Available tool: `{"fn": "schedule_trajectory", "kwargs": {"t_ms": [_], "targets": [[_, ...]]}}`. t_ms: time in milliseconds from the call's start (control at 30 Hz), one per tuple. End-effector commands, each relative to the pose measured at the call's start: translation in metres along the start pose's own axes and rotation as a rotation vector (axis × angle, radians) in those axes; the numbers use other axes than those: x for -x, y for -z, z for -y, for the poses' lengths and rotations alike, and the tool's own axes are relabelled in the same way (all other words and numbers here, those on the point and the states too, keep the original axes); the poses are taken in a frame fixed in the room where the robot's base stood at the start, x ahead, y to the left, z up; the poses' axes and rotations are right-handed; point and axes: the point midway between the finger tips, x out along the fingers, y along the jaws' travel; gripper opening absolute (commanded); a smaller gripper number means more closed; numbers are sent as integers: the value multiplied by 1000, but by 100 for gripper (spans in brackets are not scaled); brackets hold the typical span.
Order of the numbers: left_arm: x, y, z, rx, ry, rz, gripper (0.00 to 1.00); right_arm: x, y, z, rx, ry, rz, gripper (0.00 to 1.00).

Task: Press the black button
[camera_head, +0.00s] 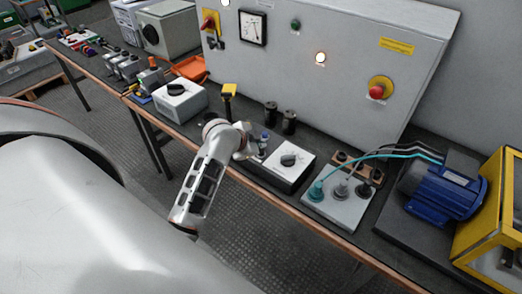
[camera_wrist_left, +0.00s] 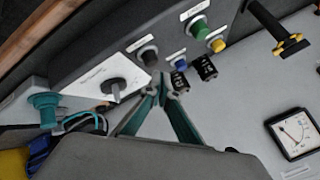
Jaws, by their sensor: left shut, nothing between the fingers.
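The black button (camera_wrist_left: 149,54) is a dark round cap on the sloped face of a control box (camera_wrist_left: 100,65) in the left wrist view. A grey knob on a white plate is on one side of it, and blue (camera_wrist_left: 181,62), green (camera_wrist_left: 199,29) and yellow (camera_wrist_left: 217,44) buttons are on the other. My left gripper (camera_wrist_left: 160,88) is shut and empty, its teal fingertips close to the black button; I cannot tell if they touch. In the head view my left gripper (camera_head: 247,148) is at the box's left end and hides most of its buttons. My right gripper is not in view.
A large grey panel (camera_head: 335,100) with a red stop button (camera_head: 377,92) stands behind the bench. Two dark cylinders (camera_head: 289,122) stand behind the box. A terminal plate with teal cables (camera_head: 340,205) and a blue motor (camera_head: 438,195) are to the right, a white box (camera_head: 181,103) to the left.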

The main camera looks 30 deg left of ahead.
Motion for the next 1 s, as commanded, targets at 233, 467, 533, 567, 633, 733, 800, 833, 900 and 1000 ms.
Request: {"fn": "schedule_trajectory", "kwargs": {"t_ms": [233,467,533,567,633,733,800,833,900,1000], "targets": [[-1,-1,-1,-1,-1,2,0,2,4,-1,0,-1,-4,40],[-6,-5,-4,0,-1,2,0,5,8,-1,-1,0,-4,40],[-6,-5,-4,0,0,1,0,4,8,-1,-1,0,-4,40],[-6,-5,-4,0,0,1,0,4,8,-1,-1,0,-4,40],[-6,-5,-4,0,0,0,0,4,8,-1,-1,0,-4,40],[-6,-4,-4,0,0,0,0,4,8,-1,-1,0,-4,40],[-6,-4,-4,0,0,0,0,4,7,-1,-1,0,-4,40],[-6,-5,-5,0,0,0,0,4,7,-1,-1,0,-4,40],[-7,-5,-5,0,0,0,0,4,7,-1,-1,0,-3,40],[-7,-5,-5,0,0,0,0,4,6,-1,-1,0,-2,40]]}}
